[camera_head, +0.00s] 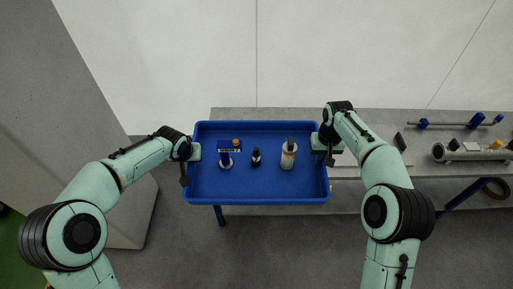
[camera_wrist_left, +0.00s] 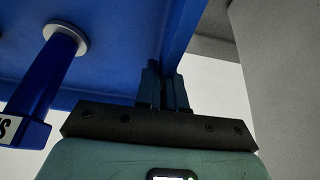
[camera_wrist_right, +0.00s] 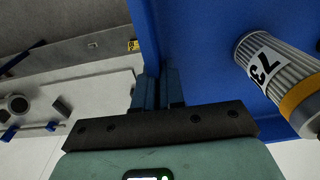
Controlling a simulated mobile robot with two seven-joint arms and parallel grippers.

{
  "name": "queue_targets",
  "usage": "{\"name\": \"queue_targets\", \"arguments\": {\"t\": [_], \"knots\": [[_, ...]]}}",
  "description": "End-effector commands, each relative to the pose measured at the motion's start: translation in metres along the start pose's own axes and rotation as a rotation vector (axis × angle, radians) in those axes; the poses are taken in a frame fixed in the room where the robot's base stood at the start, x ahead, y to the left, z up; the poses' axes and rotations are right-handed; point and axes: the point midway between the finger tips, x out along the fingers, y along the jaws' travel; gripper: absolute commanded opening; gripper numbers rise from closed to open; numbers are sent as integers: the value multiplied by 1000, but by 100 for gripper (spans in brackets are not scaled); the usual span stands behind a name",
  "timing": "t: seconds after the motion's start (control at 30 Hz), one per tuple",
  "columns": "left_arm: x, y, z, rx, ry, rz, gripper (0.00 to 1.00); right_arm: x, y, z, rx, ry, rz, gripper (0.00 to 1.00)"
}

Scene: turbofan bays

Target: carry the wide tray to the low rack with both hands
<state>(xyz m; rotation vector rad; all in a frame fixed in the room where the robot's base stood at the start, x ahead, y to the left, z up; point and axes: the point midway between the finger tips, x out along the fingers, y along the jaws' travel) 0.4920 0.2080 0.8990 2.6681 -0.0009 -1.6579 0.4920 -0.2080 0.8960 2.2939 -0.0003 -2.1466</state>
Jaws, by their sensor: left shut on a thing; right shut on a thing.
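The wide blue tray (camera_head: 258,192) is held level in front of me in the head view, over the edge of a grey bench. Its wall also shows in the left wrist view (camera_wrist_left: 192,30) and the right wrist view (camera_wrist_right: 146,35). My left gripper (camera_head: 193,151) is shut on the tray's left wall; its fingers show in the left wrist view (camera_wrist_left: 163,90). My right gripper (camera_head: 321,143) is shut on the right wall; its fingers show in the right wrist view (camera_wrist_right: 158,90).
The grey bench (camera_head: 353,199) runs behind and right of the tray. A large grey block (camera_head: 85,110) stands at the left. Pale wall panels are behind.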

Motion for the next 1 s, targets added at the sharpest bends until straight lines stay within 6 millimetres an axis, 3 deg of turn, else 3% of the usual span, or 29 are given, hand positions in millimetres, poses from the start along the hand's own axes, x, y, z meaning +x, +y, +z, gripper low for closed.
{"name": "queue_targets", "arguments": {"t": [1.0], "knots": [[74, 0, 45, 0, 3, 0, 0, 86, 0, 14, 0, 2, 0, 0]]}}
